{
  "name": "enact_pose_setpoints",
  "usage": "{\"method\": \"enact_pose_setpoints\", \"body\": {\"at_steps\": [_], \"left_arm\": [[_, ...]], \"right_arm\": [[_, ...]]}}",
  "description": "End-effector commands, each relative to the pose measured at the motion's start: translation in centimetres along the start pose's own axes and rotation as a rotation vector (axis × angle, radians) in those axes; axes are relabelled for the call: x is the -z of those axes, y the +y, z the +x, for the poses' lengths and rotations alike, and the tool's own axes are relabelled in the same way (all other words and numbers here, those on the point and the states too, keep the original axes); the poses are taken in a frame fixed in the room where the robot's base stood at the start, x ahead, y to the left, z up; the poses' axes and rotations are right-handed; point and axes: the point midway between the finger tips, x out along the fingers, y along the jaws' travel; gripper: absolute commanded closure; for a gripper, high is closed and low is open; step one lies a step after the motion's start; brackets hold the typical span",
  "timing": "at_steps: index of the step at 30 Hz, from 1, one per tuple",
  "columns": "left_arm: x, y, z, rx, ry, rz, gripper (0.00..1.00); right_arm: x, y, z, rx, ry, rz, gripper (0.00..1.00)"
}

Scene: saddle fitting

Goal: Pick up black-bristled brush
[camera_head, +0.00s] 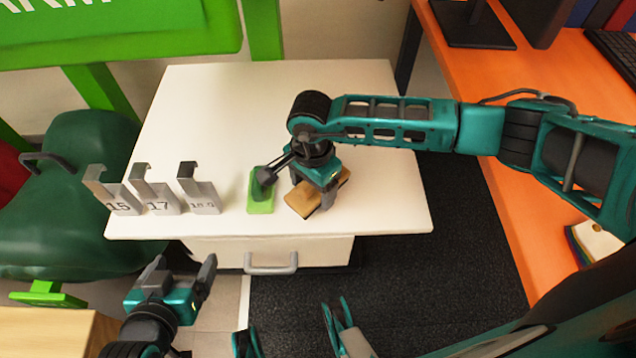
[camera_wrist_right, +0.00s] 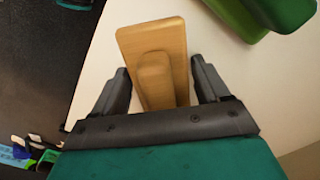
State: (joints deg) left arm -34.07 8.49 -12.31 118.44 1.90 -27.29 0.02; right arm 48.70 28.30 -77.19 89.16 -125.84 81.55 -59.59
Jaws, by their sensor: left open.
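A wooden brush (camera_head: 303,203) with a tan back lies near the front edge of the white table. Its dark underside barely shows, and its bristles are hidden. In the right wrist view the wooden brush (camera_wrist_right: 150,45) has a raised grip block between my finger pads. My right gripper (camera_head: 316,182) is directly over it, partly covering it. In the right wrist view my right gripper (camera_wrist_right: 163,88) is open, with gaps on both sides of the grip block. My left gripper (camera_head: 180,275) is open and empty, in front of the table at lower left.
A green block-like object (camera_head: 261,207) lies just left of the wooden brush. Several bent metal gauges (camera_head: 160,200) stand further left, beside a green saddle (camera_head: 80,190). The back of the white table (camera_head: 230,95) is clear. An orange desk (camera_head: 510,190) is at the right.

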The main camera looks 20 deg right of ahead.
Motion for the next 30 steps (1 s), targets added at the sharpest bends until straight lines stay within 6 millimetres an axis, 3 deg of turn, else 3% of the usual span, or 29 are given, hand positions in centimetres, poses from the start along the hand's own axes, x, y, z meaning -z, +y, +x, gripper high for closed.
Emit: {"method": "enact_pose_setpoints", "body": {"at_steps": [16,23,30], "left_arm": [[0.0,0.0,0.0,0.0,0.001,0.0,0.11],[0.1,0.0,0.0,0.0,0.002,0.0,0.11],[0.8,-0.1,-0.3,0.0,0.004,0.003,0.11]], "right_arm": [[0.0,0.0,0.0,0.0,0.0,0.001,0.77],[0.0,0.0,-0.2,0.0,0.0,0.001,0.77],[0.1,-0.1,-2.6,0.003,0.001,0.0,0.77]]}}
